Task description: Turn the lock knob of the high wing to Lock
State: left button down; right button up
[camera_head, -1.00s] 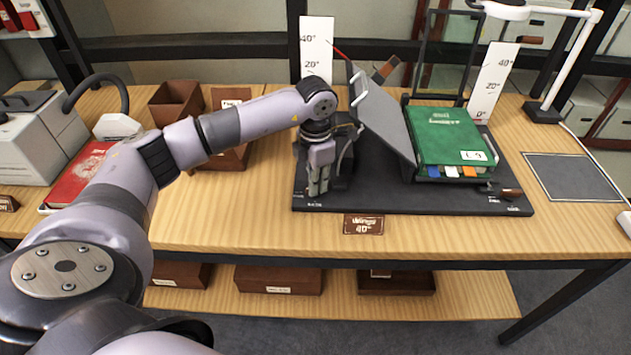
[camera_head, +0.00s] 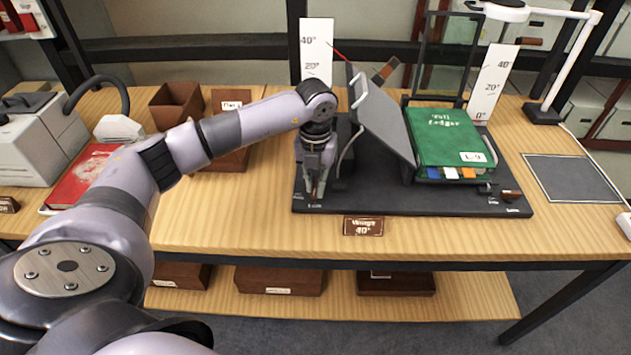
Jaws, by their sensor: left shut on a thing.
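The book cradle has a dark base (camera_head: 450,204) on the table. Its left wing (camera_head: 385,115) is tilted up high, and its red pointer stands by the left degree scale (camera_head: 317,48). The right wing lies low under a green book (camera_head: 446,138). My left gripper (camera_head: 316,194) points down at the front left corner of the base, shut on the lock knob there; the knob is mostly hidden between the fingers. Another knob (camera_head: 511,195), brown, sits at the base's front right. My right gripper is not in view.
A sign (camera_head: 363,226) reading "Wings 40°" stands at the table's front edge. A second scale (camera_head: 492,83) and a white lamp (camera_head: 570,60) stand at the right. Brown boxes (camera_head: 176,104) and a red book (camera_head: 85,176) are at the left. A grey mat (camera_head: 572,178) lies bare.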

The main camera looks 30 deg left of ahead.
aim_at(315, 187)
pick_arm(q)
jog(key=shift+n, duration=1)
jog(key=c, duration=1.6)
grip_release()
jog(key=shift+c, duration=0.2)
jog(key=shift+r, duration=0.1)
notch_tip(315, 187, up, 12)
